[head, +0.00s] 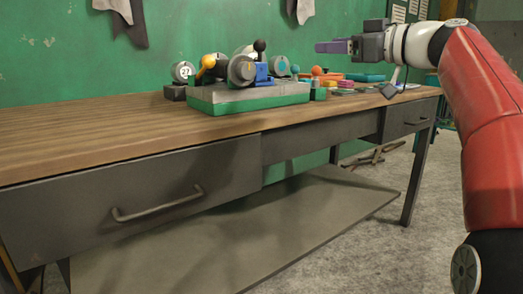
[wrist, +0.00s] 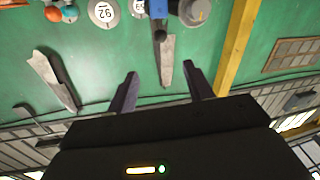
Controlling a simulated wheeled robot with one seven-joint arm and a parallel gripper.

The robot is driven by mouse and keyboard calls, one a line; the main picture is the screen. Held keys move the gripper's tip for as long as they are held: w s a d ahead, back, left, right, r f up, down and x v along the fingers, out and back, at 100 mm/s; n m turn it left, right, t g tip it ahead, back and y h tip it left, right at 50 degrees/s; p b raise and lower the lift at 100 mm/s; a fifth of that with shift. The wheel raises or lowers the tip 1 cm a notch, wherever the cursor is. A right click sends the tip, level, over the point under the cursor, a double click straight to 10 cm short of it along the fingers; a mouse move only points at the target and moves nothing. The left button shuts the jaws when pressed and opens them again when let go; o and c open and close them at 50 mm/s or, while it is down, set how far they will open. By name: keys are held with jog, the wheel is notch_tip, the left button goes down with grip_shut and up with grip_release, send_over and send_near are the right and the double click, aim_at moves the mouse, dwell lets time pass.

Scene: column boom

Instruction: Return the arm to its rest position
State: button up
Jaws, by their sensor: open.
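My arm (head: 490,120) is red with a pale wrist and comes in from the right in the head view. It is raised, and my gripper (head: 322,47) is held above the right part of the workbench, pointing left. In the wrist view, my gripper (wrist: 161,78) shows two dark purple fingers spread apart with nothing between them. The green wall with hanging grey rags lies beyond the fingers there.
The wooden workbench (head: 100,127) has grey drawers and a lower shelf. On it stands a green-and-grey block (head: 250,97) with dials and knobs, with small coloured pieces to its right. Rags (head: 125,15) hang on the green wall. The air around my gripper looks clear.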

jog(key=s+a+f+m+g+h+p, duration=0.2)
jog(key=s+a+f+m+h, duration=0.15)
jog(key=f, duration=0.25)
jog(key=s+a+f+m+g+h+p, duration=0.1)
jog(key=s+a+f+m+h+p, duration=0.2)
jog(key=s+f, duration=0.3)
jog(key=s+d+f+m+g+h+p, duration=0.1)
jog(key=s+d+f+m+h+p, duration=0.1)
jog(key=s+f, duration=0.8)
jog(key=s+d+f+m+g+h+p, duration=0.2)
jog(key=s+d+f+m+h+p, duration=0.1)
jog(key=s+f, duration=0.7)
jog(key=shift+d+f+g+h, duration=0.3)
jog(key=shift+d+f+h, duration=0.4)
jog(key=shift+f, duration=0.2)
